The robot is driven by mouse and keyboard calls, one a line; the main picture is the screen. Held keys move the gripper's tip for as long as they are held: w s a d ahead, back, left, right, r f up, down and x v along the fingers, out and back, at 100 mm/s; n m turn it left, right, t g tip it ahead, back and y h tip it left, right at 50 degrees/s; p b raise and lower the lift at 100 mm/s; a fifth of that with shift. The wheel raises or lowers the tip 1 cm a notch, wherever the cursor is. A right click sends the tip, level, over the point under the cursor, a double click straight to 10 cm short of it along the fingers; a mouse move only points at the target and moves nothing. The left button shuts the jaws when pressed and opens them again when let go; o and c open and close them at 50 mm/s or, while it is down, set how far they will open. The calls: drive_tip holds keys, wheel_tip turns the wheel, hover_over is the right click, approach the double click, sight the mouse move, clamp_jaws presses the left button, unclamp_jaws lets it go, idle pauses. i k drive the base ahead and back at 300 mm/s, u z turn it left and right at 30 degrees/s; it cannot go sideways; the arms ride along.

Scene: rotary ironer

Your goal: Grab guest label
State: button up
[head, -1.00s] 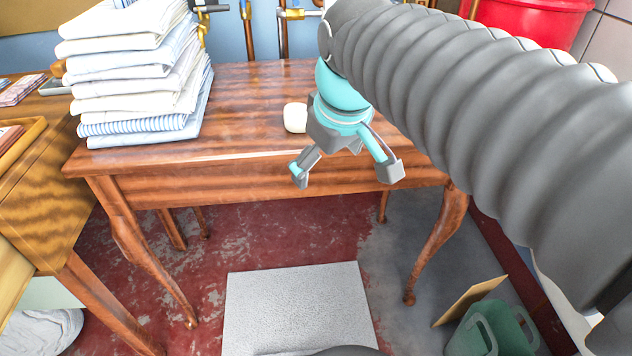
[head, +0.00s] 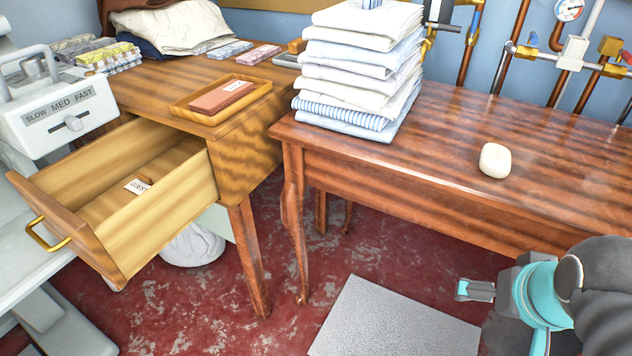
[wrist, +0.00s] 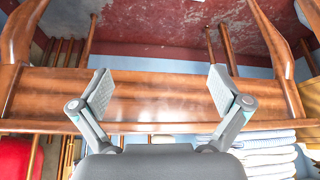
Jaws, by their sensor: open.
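The guest label (head: 139,187) is a small white card with dark lettering, lying inside the open wooden drawer (head: 173,217) at the left of the head view. A small brown piece sits at its upper edge. My gripper (head: 470,290) is at the lower right of the head view, in front of the wooden table and well away from the drawer. In the wrist view my gripper (wrist: 163,95) is open, with nothing between its fingers, and faces the table's front edge. The label is not in the wrist view.
The drawer sticks out from a wooden desk (head: 250,165); its front has a brass handle (head: 48,236). A white ironer control box (head: 58,112) stands beside it. A linen stack (head: 355,75) and a white soap-like block (head: 495,160) are on the table (head: 430,150).

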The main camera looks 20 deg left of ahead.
sight(137, 187)
drive_tip(key=z, duration=1)
drive_tip(key=k, duration=2.6)
drive_tip(key=u, duration=1.25)
drive_tip(key=i, duration=1.5)
drive_tip(key=u, duration=0.05)
